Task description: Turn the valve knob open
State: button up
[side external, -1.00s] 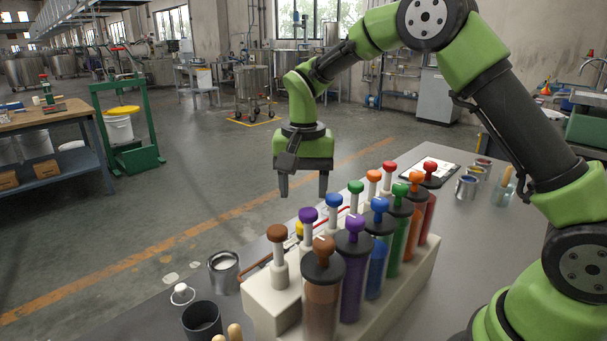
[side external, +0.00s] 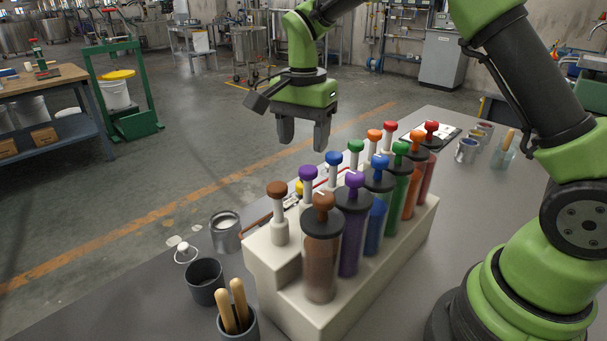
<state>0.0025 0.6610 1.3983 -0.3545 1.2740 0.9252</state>
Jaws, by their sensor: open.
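My gripper (side external: 303,143) is open and empty, fingers pointing down. In the picture it is just above the back row of coloured knobs, and seems to be beyond the rack; its exact distance is unclear. No part is clearly recognisable as the valve knob. A pale rack (side external: 385,278) bears two rows of coloured-knobbed pieces, the front row tubes with dark collars. A small yellow part (side external: 299,187) shows behind the rack, with a red pipe-like line (side external: 320,182) beside it. Both are mostly hidden by the rack's pieces.
Left of the rack stand a metal can (side external: 225,236), a dark cup (side external: 206,282) and a cup with wooden handles (side external: 238,322). Small cans (side external: 466,151) and a glass jar (side external: 503,157) stand at the back right. The grey bench (side external: 465,215) right of the rack is clear.

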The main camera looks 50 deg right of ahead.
aim_at(303, 183)
notch_tip(303, 183, down, 9)
jog(key=shift+f, duration=0.1)
jog(key=shift+c, duration=0.5)
jog(key=c, duration=0.8)
jog(key=n, duration=0.4)
jog(key=shift+n, duration=0.3)
jog(key=shift+c, duration=0.2)
jog(key=o, duration=0.9)
jog(key=shift+o, duration=0.2)
notch_tip(303, 183, up, 10)
